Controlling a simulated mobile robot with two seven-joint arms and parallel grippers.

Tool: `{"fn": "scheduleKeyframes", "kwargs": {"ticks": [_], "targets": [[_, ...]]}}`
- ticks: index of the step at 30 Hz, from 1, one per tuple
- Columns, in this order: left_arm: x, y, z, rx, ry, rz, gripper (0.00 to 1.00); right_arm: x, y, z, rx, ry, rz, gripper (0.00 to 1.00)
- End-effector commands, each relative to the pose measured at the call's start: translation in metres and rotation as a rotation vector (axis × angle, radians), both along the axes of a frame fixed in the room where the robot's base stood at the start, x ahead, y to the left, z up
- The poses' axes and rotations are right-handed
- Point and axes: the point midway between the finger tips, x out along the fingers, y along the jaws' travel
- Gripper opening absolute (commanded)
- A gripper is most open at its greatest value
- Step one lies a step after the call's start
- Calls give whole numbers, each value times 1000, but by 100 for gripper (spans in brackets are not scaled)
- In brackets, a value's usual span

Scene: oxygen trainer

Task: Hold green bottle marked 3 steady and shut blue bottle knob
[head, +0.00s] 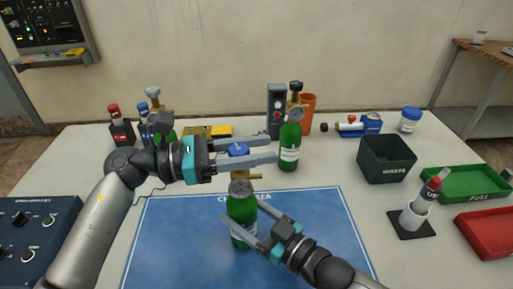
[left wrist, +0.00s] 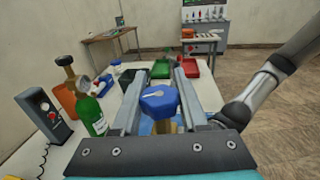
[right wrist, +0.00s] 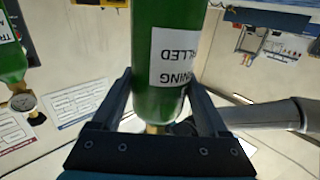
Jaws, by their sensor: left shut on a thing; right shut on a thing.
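The green bottle (head: 241,208) stands upright on the blue mat, with a grey collar, brass valve and a blue knob (head: 238,149) on top. My right gripper (head: 246,226) is shut around its body; the right wrist view shows the green bottle (right wrist: 160,88) with a white label between the fingers. My left gripper (head: 276,148) reaches over the bottle with its fingers on either side of the knob, shut on it. The left wrist view shows the faceted blue knob (left wrist: 158,101) with a white mark between the fingers. I cannot read a number 3 on the bottle.
Another green bottle (head: 290,142) with a gauge stands just behind the left fingertips. A dark bin (head: 386,160), green tray (head: 465,184), red tray (head: 489,232) and a holder (head: 411,221) are at the right. A control box (head: 35,238) is at the left. The mat's right part (head: 325,225) is clear.

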Motion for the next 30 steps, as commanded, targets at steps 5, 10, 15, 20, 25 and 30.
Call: {"fn": "scheduleKeyframes", "kwargs": {"ticks": [5, 10, 15, 20, 25, 30], "targets": [[0, 0, 0, 1, 0, 0, 3, 0, 0, 0, -1, -1, -1, 0], [0, 0, 0, 1, 0, 0, 0, 1, -1, 0, 0, 0, -1, 0], [0, 0, -1, 5, 2, -44, 0, 1, -1, 0, 1, -1, -1, 0], [-3, 0, -1, 6, 3, -165, 0, 0, 0, 0, 0, -1, -1, 0], [-8, 0, -1, 4, 5, -296, 0, 1, 0, 0, 0, -1, -1, 0], [-11, 0, -1, 3, 2, -385, 0, 0, 0, 0, 0, -1, -1, 0]]}}
